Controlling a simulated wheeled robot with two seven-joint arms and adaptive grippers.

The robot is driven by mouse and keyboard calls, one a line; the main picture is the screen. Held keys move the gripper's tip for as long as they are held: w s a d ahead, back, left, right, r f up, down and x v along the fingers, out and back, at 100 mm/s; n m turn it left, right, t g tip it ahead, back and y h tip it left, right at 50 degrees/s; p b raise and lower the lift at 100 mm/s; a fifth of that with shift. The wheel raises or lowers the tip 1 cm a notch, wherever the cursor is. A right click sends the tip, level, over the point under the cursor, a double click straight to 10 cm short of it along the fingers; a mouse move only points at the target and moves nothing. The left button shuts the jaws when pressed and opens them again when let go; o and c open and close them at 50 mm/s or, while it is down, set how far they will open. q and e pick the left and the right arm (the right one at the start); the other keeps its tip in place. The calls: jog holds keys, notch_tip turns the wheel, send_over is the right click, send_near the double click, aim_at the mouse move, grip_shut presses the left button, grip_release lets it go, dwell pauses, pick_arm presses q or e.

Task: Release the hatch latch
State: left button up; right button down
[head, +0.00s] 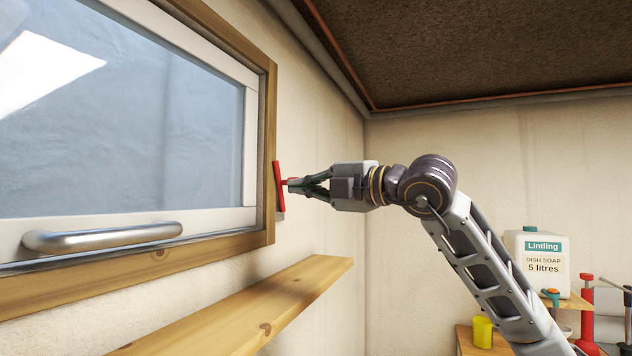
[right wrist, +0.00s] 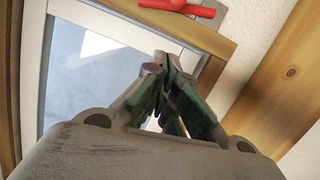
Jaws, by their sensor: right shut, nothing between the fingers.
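The hatch (head: 120,120) has a glass pane in a white frame, set in a wooden surround, and looks closed. A steel bar handle (head: 103,237) is on its lower edge. In the right wrist view the latch (right wrist: 205,11) lies at the top edge, beyond the shut fingertips (right wrist: 162,62). My left gripper is not in view.
A wooden shelf (head: 255,305) juts from the wall below the hatch. The wall right of the latch is bare.

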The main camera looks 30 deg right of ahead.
aim_at(278, 178)
jog(key=w+p, duration=0.4)
jog(key=w, duration=0.4)
jog(key=shift+d+r, duration=0.2)
jog(key=shift+r, duration=0.15)
dwell(0.4)
jog(key=d+r+m, duration=0.1)
jog(key=w+d+m, duration=0.1)
jog(key=m, duration=0.1)
jog(key=shift+w+r+m+g+b, duration=0.25)
jog(key=shift+r+m+g+b, duration=0.05)
jog(key=shift+r+b, duration=0.1)
dwell(0.8)
